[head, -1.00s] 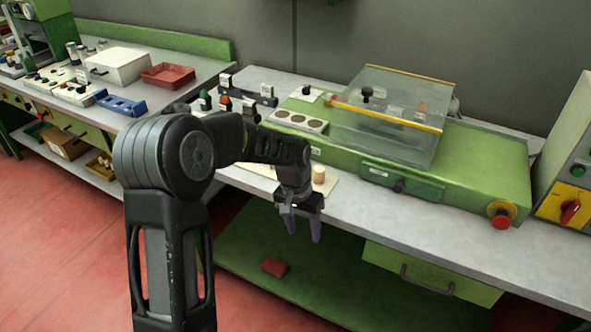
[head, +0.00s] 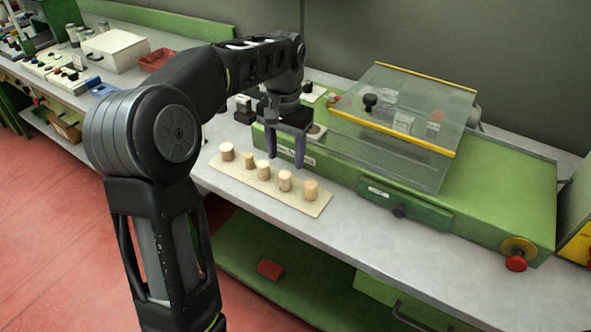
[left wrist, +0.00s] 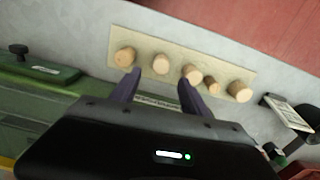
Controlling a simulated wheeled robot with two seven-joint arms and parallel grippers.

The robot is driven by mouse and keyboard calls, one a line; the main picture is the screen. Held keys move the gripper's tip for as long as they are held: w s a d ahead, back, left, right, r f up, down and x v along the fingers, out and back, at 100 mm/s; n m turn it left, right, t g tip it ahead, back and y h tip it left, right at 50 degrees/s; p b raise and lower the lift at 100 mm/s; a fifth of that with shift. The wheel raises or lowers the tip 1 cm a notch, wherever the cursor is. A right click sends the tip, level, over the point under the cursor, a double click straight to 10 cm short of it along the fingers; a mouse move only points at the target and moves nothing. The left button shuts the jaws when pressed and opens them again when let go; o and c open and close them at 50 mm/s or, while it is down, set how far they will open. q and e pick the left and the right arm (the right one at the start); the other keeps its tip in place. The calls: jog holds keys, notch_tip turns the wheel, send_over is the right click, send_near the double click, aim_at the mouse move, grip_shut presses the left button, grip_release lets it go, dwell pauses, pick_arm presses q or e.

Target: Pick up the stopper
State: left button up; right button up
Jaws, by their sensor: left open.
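Several pale cork stoppers stand upright in a row on a flat beige board on the bench. In the head view the stopper at the right end (head: 311,190) and the one beside it (head: 285,181) are nearest the front; the left-end stopper (head: 226,151) is wider than the small one beside it (head: 249,159). The board (head: 317,208) also shows in the left wrist view (left wrist: 140,38). My left gripper (head: 286,166) is open and empty, fingers pointing down above the board. In the wrist view a stopper (left wrist: 160,64) appears between the fingertips (left wrist: 159,80), with no visible contact.
A green machine (head: 500,200) with a clear, yellow-edged cover (head: 400,120) stands right of and behind the board. A red knob (head: 516,264) sits on its front. Bare grey bench (head: 350,210) lies in front of it. A white box (head: 115,50) is at far left.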

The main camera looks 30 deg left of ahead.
aim_at(285, 174)
pick_arm(q)
jog(key=shift+s+r, duration=0.1)
jog(key=shift+s, duration=0.15)
jog(key=shift+f, duration=1.35)
jog(key=shift+f, duration=0.1)
notch_tip(285, 174, down, 5)
jog(key=shift+f+p, duration=0.1)
jog(key=shift+p, duration=0.2)
jog(key=shift+c, duration=0.5)
grip_shut()
